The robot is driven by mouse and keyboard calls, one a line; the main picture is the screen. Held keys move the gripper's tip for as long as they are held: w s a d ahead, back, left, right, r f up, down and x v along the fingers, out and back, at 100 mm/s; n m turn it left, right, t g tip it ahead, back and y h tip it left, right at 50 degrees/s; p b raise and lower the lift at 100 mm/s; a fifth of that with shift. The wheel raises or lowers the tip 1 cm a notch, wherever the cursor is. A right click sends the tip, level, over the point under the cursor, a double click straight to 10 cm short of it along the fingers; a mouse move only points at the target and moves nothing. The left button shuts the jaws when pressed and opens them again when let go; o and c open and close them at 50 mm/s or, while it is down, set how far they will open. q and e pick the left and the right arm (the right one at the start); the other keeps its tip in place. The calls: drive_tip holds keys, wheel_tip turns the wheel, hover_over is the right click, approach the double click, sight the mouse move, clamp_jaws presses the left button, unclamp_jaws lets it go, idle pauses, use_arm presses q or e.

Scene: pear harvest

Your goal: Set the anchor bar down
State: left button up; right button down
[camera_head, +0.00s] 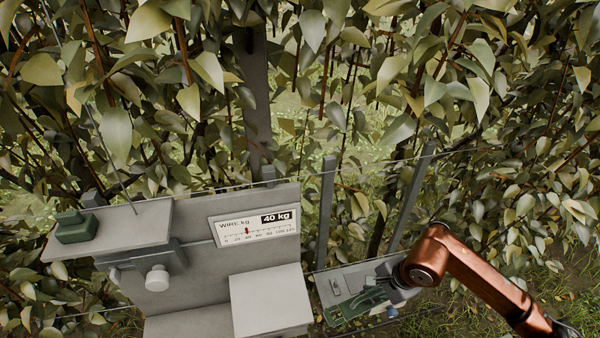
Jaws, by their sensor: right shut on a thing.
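My right gripper (368,297) is at the lower middle right, at the end of my copper-coloured arm. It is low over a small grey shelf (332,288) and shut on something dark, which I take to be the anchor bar. The fingers and wrist hide most of the held piece, so its full shape and whether it touches the shelf cannot be told. A green piece (341,312) lies on the shelf just left of the fingers. My left gripper is out of view.
Left of the shelf stands a grey station with a wire gauge (254,226) reading "40 kg", a pale knob (157,278) and a green block (76,228). Upright grey posts (327,210) and a thin wire stand behind. Leafy branches crowd the back and right.

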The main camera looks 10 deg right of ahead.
drive_tip(key=shift+w+a+f+n, duration=0.25)
drive_tip(key=shift+f+n, duration=0.2)
drive_tip(key=shift+n, duration=0.45)
drive_tip(key=a+f+n+g, duration=0.1)
drive_tip(key=n, duration=0.1)
drive_tip(key=w+n+b, duration=0.1)
drive_tip(key=n, duration=0.1)
drive_tip(key=a+f+n+g+y+b, duration=0.1)
drive_tip(key=n, duration=0.2)
drive_tip(key=shift+w+a+f+g, duration=0.3)
drive_tip(key=shift+w, duration=0.05)
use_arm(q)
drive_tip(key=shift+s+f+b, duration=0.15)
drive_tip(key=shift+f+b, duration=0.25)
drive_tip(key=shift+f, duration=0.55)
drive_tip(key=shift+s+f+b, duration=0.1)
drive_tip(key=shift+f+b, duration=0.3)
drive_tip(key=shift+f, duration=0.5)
use_arm(e)
drive_tip(key=shift+w+a+f+n+g, duration=0.2)
drive_tip(key=shift+a+n+g, duration=0.1)
drive_tip(key=shift+n, duration=0.65)
drive_tip(key=shift+w+a+f+n+g, duration=0.2)
drive_tip(key=shift+n+g, duration=0.1)
drive_tip(key=shift+n, duration=0.7)
drive_tip(key=shift+w+a+f+n+g, duration=0.1)
drive_tip(key=shift+a+f+n+g, duration=0.15)
drive_tip(key=shift+n, duration=0.7)
